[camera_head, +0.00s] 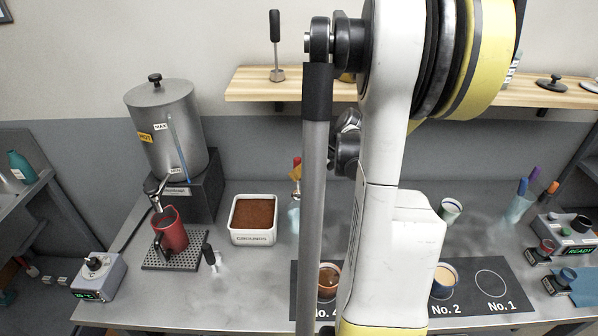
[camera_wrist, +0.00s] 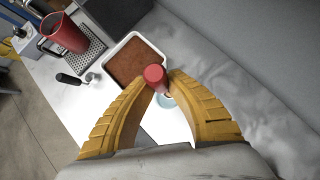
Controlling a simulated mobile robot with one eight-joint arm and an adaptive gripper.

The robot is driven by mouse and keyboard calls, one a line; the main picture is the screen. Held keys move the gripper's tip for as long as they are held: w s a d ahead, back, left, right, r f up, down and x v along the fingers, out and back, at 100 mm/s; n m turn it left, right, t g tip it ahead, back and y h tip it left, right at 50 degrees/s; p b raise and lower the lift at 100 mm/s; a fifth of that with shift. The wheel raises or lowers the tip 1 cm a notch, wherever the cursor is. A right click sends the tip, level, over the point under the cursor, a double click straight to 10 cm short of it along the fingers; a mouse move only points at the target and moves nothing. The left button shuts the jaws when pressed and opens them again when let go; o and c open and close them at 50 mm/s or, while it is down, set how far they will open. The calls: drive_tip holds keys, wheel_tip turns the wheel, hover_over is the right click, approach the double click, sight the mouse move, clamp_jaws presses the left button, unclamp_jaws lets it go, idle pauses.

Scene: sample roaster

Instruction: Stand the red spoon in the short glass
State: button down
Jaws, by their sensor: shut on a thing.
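My gripper (camera_wrist: 163,82) has its yellow fingertips closed around the red spoon (camera_wrist: 155,75), whose red handle end faces the wrist camera. In the head view the spoon's red handle (camera_head: 297,160) sticks up above my gripper (camera_head: 296,174), and the spoon looks roughly upright. A pale bluish glass (camera_head: 294,214) stands right below it, partly hidden by my arm. In the wrist view the glass rim (camera_wrist: 166,101) shows just beyond the spoon.
A white box of brown grounds (camera_head: 236,236) stands left of the glass. A red jug (camera_head: 170,232) sits on a drip grate under the metal urn (camera_head: 163,128). Cups stand on the black numbered mat (camera_head: 515,303) at the front right. My arm hides the counter's middle.

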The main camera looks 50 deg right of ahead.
sight(301, 200)
drive_tip(key=shift+f+b, duration=4.8)
drive_tip(key=shift+f, duration=1.1)
drive_tip(key=c, duration=1.4)
unclamp_jaws()
drive_tip(key=shift+o, duration=0.2)
drive_tip(key=v, duration=1.2)
drive_tip(key=shift+w, duration=0.1)
